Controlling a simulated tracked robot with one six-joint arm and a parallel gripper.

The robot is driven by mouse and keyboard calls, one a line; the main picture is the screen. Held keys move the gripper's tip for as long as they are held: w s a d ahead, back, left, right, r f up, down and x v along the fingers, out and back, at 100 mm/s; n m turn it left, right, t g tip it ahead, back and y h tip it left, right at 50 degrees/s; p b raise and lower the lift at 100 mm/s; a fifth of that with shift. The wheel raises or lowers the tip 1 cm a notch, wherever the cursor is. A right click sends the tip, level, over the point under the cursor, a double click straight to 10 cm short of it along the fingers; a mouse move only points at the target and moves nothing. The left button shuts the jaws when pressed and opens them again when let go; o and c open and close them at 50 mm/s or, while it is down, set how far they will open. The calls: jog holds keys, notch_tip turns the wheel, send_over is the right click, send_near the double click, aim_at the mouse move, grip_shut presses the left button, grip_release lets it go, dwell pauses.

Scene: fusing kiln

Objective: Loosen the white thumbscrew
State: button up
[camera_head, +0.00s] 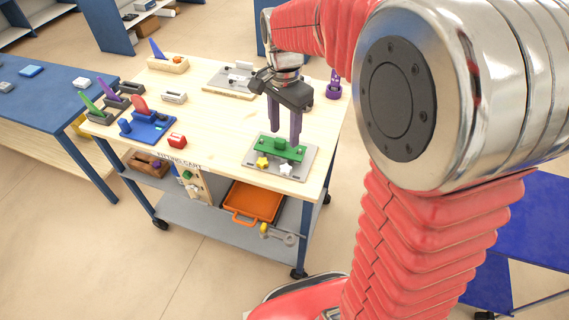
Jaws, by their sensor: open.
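The white thumbscrew (286,169) is a small star-shaped knob on the front right of a grey plate (256,166) at the cart's front edge. A yellow star knob (262,163) sits to its left, and a green block (271,145) lies just behind both. My gripper (284,141) points down with its two purple fingers apart, above or at the green block and behind the white thumbscrew. It appears empty. Whether the fingertips touch the green block, I cannot tell.
The wooden cart top (215,135) also holds a blue fixture (147,128), a red block (177,140) and a grey plate with white parts (230,80). An orange tray (253,203) is on the lower shelf. Bare wood lies left of the grey plate.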

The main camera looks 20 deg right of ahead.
aim_at(286, 169)
jog(key=shift+f, duration=0.15)
notch_tip(286, 169, down, 14)
jog(key=shift+r, duration=0.25)
dwell(0.3)
jog(key=shift+c, duration=0.2)
jog(key=c, duration=1)
jog(key=shift+n, duration=0.4)
jog(key=n, duration=0.5)
jog(key=shift+n, duration=0.4)
jog(key=n, duration=0.3)
jog(key=shift+s+d+n, duration=0.1)
jog(key=shift+n, duration=0.3)
jog(key=shift+d+n, duration=0.1)
jog(key=shift+n, duration=1.7)
